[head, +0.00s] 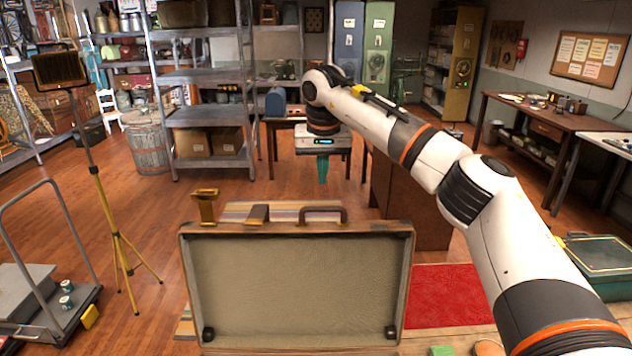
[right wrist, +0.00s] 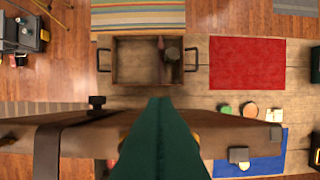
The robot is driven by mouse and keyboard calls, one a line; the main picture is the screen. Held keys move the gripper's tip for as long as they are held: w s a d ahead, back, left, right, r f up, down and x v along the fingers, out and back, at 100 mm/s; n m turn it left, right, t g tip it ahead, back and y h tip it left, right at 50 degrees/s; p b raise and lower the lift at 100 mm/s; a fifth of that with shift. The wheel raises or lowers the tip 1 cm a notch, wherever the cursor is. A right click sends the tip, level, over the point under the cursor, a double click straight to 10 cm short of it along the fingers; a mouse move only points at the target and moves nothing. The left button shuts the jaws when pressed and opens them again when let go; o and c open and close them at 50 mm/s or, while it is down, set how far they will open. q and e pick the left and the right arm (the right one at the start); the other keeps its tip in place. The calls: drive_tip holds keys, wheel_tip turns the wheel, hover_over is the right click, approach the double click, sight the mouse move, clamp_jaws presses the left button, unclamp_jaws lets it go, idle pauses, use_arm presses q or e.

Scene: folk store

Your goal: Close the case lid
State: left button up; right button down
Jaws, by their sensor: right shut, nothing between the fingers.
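The case lid (head: 300,280) stands open and roughly upright in the head view, its beige lining facing me. A brown handle (head: 323,214) and a gold latch (head: 205,205) show along its top edge. The lower part of the case is out of the head view. My right gripper (head: 323,178) points down, with teal fingers shut and empty. In the head view it appears above the lid's top edge, apart from it. In the right wrist view the fingers (right wrist: 160,105) overlap the brown lid edge (right wrist: 80,135); contact cannot be told. My left gripper is not in view.
Beyond the lid, the right wrist view shows a wooden tray (right wrist: 130,75) and a striped mat (right wrist: 138,15). A red mat (head: 445,295) lies right of the lid. A blue mat (right wrist: 262,160) and small round items (right wrist: 225,108) are nearby. A green box (head: 600,265) stands at right.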

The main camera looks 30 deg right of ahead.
sight(324, 209)
drive_tip(key=f+p, duration=0.2)
drive_tip(key=s+f+p, duration=0.1)
drive_tip(key=f+p, duration=0.1)
drive_tip(key=f, duration=0.1)
drive_tip(key=s+f+p, duration=0.1)
drive_tip(key=f+p, duration=0.1)
drive_tip(key=shift+a+f, duration=0.3)
drive_tip(key=shift+f, duration=0.1)
drive_tip(key=shift+s+a, duration=0.1)
drive_tip(key=shift+s, duration=0.15)
drive_tip(key=shift+f, duration=0.1)
drive_tip(key=shift+w, duration=0.1)
